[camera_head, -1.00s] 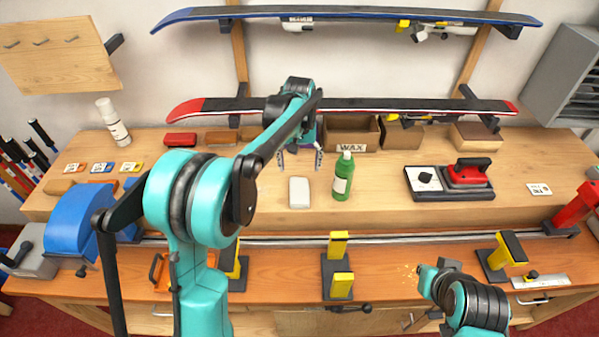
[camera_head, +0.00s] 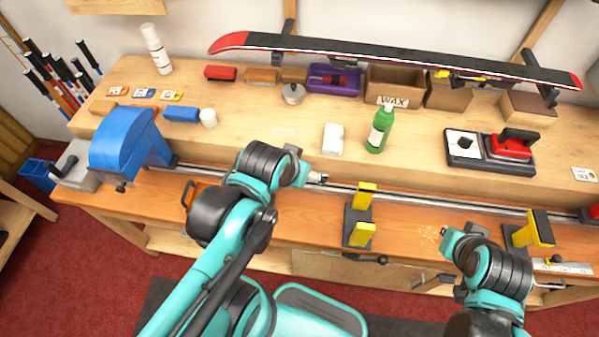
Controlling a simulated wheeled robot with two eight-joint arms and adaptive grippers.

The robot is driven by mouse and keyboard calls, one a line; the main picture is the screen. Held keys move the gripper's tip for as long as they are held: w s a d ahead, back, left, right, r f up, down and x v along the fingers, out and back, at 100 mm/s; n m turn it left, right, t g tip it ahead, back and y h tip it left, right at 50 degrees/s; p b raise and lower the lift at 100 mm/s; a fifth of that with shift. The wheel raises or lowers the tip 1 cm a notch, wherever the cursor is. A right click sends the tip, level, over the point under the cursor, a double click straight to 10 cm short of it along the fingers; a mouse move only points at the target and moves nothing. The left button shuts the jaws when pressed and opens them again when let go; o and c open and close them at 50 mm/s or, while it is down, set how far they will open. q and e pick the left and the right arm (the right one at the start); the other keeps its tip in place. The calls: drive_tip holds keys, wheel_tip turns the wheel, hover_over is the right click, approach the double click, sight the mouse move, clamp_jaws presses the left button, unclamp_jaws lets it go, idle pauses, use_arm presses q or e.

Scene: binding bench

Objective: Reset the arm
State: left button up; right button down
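My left arm comes in from the lower left, bent low over the front of the bench. My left gripper (camera_head: 317,178) points away from me near the long metal rail, to the left of a yellow-and-black vise. Its fingers are small and seen from behind, so their opening is unclear, and nothing shows in it. My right arm is at the lower right. Its end (camera_head: 446,236) is over the bench front, between two yellow-and-black vises, and the fingers do not show clearly.
A white block (camera_head: 333,139) and a green bottle (camera_head: 380,130) stand on the raised shelf beyond my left gripper. A red-handled iron (camera_head: 511,145) is at right. A blue machine (camera_head: 124,143) is at left. A yellow-and-black vise (camera_head: 360,214) stands between my arms.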

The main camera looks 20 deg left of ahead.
use_arm(q)
drive_tip(key=shift+s+f, duration=0.4)
drive_tip(key=shift+f, duration=0.05)
wheel_tip(320, 180, down, 5)
drive_tip(key=b, duration=0.4)
drive_tip(key=shift+r+b, duration=0.15)
drive_tip(key=shift+b, duration=0.25)
drive_tip(key=shift+o, duration=0.6)
